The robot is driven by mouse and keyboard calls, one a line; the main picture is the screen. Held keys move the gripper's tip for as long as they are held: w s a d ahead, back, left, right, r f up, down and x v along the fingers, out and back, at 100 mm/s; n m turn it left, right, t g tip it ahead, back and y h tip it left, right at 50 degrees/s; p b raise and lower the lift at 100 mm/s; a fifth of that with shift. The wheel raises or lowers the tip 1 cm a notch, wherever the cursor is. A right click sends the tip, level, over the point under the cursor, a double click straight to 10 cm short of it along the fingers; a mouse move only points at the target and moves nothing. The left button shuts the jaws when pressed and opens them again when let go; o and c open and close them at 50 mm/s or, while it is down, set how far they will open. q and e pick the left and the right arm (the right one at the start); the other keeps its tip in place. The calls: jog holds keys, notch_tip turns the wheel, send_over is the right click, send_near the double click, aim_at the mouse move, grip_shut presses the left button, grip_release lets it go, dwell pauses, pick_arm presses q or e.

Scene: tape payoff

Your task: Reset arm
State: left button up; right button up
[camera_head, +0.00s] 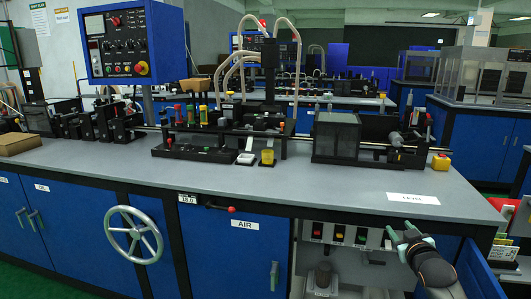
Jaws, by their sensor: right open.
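My right gripper (400,230) comes up from the bottom right, in front of the bench's right-hand open shelf and below the bench-top edge. Its jaws are open and I see nothing between them. The workbench (330,185) has a grey top carrying a long line of black machine units. A reset arm cannot be told apart for certain among these parts. A short lever with a red knob (231,209) sticks out under the front edge, above the AIR label. My left gripper is not in view.
A blue control box (134,45) with buttons stands at the back left. A handwheel (133,235) protrudes from the bench front. The front strip of the bench top is largely clear.

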jog(key=s+a+f+n+g+y, duration=0.1)
jog(key=s+a+f+g, duration=0.1)
jog(key=s+a+f, duration=0.55)
jog(key=s+a+f+g+y, duration=0.15)
jog(key=s+a+f, duration=0.25)
jog(key=s+f, duration=0.55)
jog(key=s+a+f+g+y, duration=0.1)
jog(key=s+a+f, duration=0.2)
jog(key=s, duration=0.3)
jog(key=s+a+f+y, duration=0.1)
jog(key=s+a+f, duration=0.2)
jog(key=s+f, duration=0.15)
jog(key=s+a+g, duration=0.2)
jog(key=s+a, duration=0.2)
jog(key=s, duration=0.8)
pick_arm(q)
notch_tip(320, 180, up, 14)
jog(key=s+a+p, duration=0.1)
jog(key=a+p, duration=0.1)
jog(key=p, duration=1.7)
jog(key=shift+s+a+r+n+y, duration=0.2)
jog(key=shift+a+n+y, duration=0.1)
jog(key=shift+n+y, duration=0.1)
pick_arm(e)
notch_tip(320, 180, up, 14)
jog(key=s+d+m, duration=0.1)
jog(key=d, duration=0.1)
